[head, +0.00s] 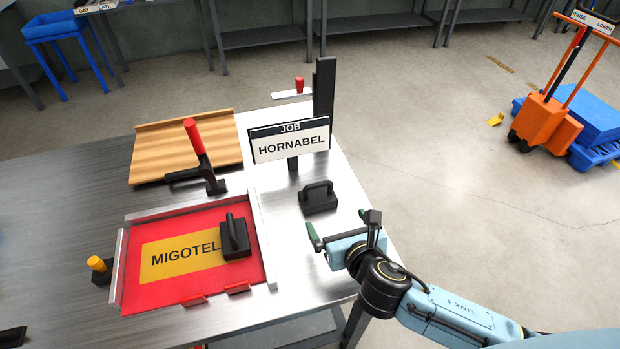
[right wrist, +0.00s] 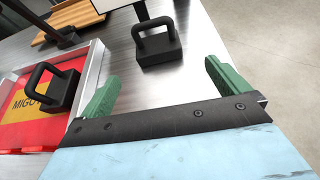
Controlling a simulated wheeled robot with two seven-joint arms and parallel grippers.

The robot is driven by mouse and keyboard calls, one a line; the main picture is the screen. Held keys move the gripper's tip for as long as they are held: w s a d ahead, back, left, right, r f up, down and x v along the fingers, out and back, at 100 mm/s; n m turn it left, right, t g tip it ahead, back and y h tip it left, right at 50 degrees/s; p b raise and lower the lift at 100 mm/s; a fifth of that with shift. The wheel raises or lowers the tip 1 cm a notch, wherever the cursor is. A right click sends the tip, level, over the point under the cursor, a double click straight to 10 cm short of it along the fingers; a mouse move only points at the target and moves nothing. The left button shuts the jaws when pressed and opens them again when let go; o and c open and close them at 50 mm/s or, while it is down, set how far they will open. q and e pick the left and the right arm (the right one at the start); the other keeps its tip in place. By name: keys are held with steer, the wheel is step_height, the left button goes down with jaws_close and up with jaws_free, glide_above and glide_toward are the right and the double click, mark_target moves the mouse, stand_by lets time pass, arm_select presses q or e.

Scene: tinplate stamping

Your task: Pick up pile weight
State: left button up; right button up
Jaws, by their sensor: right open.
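Two black block weights with loop handles are in view. One weight (head: 234,240) stands on the red MIGOTEL sheet (head: 150,290), covering the end of its lettering; it is at the left of the right wrist view (right wrist: 58,92). The other weight (head: 318,200) stands upright on bare metal table below the JOB sign, and at the top middle of the right wrist view (right wrist: 158,50). My right gripper (head: 343,227) is open and empty, just in front of this second weight and apart from it. Its green fingers (right wrist: 162,82) point toward that weight. My left gripper is out of view.
The HORNABEL job sign (head: 290,142) stands behind the second weight. A red-handled lever (head: 198,150) and a wooden board (head: 185,150) lie to the left. Metal rails (head: 262,235) edge the red sheet. The table's right edge is close to my right gripper.

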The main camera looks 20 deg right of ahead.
mark_target(318, 197)
steer(key=b+x, duration=0.1)
steer(key=x, duration=0.6)
steer(key=shift+w+f+b, duration=0.1)
steer(key=shift+w+b, duration=0.2)
steer(key=shift+w, duration=0.1)
steer(key=x, duration=0.1)
steer(key=b+x, duration=0.1)
steer(key=x, duration=0.3)
steer(key=shift+a+f+b, duration=0.2)
steer(key=shift+a+b, duration=0.05)
steer(key=shift+b, duration=0.05)
steer(key=c, duration=1.8)
steer(key=shift+w+r, duration=0.15)
steer(key=shift+r, duration=0.1)
steer(key=shift+c, duration=0.2)
